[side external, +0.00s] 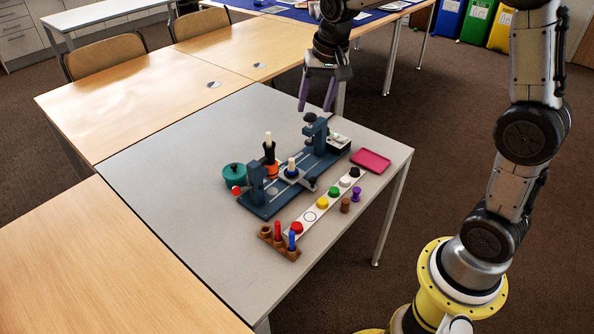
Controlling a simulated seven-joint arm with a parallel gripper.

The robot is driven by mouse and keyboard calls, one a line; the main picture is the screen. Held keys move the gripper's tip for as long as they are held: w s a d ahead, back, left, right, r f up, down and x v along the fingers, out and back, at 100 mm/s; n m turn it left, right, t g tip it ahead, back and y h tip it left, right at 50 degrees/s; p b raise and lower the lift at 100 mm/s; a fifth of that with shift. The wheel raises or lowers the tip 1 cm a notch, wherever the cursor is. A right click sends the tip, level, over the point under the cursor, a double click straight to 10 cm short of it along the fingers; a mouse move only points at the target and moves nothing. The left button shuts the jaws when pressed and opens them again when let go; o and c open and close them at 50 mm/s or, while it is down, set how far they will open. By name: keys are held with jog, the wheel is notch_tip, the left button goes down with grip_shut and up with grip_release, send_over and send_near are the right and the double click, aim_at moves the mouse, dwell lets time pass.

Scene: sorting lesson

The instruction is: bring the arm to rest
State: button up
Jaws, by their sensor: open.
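My gripper (317,92) hangs in the air at the upper middle of the side external view, over the far edge of the grey table (180,160). Its two purple-grey fingers point down and stand apart with nothing between them. My arm reaches in from the right edge. Below the gripper, a dark blue fixture (325,160) with upright posts stands on the table. The gripper is clear of the fixture and everything on the table.
A white strip (278,238) holds several coloured pieces. A pink tray (370,160), teal pot (235,177) and brown rack (278,243) with red and blue pegs stand nearby. A purple piece (356,194) stands beside the strip. The table's left part is clear.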

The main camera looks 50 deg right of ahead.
jog(key=s+a+r+n+t, duration=0.1)
jog(key=s+a+r+n, duration=0.1)
jog(key=s+r, duration=0.35)
jog(key=s+a+r+n+t, duration=0.1)
jog(key=s+a+r+t, duration=0.15)
jog(key=s, duration=0.65)
jog(key=s+a+f+n, duration=0.1)
jog(key=s+f+n, duration=0.4)
jog(key=s, duration=0.6)
jog(key=shift+a+f+g, duration=0.15)
jog(key=shift+a+g, duration=0.1)
jog(key=shift+g, duration=0.1)
